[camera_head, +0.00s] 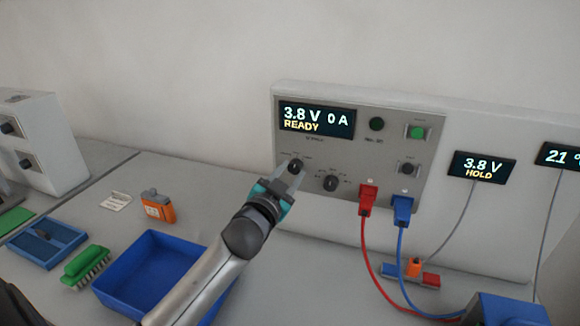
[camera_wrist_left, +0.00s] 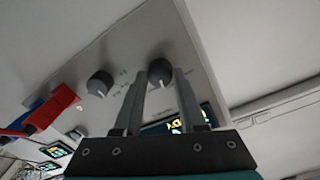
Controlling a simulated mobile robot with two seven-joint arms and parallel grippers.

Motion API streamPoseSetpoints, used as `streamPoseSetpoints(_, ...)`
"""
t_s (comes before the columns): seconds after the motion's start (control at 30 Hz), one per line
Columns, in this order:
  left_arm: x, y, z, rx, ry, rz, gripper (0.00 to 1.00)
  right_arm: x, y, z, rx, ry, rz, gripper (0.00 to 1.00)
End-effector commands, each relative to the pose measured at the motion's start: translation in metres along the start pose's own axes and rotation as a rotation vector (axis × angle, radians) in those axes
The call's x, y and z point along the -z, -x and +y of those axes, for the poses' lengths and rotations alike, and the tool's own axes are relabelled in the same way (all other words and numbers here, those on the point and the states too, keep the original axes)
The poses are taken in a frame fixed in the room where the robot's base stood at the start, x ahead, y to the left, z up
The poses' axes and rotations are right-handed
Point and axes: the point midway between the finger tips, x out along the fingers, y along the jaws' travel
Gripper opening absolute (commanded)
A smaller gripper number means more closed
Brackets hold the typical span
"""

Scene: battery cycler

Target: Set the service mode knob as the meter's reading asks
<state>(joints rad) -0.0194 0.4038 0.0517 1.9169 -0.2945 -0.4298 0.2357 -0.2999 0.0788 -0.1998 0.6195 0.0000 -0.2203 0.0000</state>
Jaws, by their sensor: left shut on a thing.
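The cycler's grey front panel (camera_head: 345,150) carries a display (camera_head: 316,118) reading 3.8 V, 0 A, READY. Two dark knobs sit below it. My left gripper (camera_head: 288,175) is shut on the left knob (camera_head: 297,165); in the left wrist view its two fingers stand either side of this round knob (camera_wrist_left: 160,71). The other knob (camera_head: 330,183) is free, and it also shows in the left wrist view (camera_wrist_left: 100,84). The knobs' labels are too small to read. The meter (camera_head: 482,167) at the right reads 3.8 V, HOLD. My right gripper is not in view.
A red plug (camera_head: 367,195) and a blue plug (camera_head: 402,208) with hanging cables sit right of the knobs. A green button (camera_head: 417,132) is above. A blue bin (camera_head: 150,262), a green brush (camera_head: 86,266) and an orange device (camera_head: 158,206) are on the bench.

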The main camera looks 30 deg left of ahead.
Motion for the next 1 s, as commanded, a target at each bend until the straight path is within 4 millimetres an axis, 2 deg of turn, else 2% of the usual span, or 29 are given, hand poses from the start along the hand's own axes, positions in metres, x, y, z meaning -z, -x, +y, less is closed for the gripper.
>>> streamPoseSetpoints(0.1, 0.003, 0.0, -0.001, -0.003, -0.095, -0.008, 0.0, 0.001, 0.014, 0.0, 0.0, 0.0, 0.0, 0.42)
streamPoseSetpoints(0.4, 0.002, 0.0, -0.001, -0.004, -0.314, -0.017, 0.0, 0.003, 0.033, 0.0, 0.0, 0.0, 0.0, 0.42)
streamPoseSetpoints(0.7, 0.001, 0.0, 0.0, -0.005, -0.438, -0.022, 0.0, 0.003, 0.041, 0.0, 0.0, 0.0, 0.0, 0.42)
streamPoseSetpoints(1.0, 0.001, 0.0, 0.0, -0.005, -0.468, -0.023, 0.0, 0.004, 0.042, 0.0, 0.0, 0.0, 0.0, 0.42)
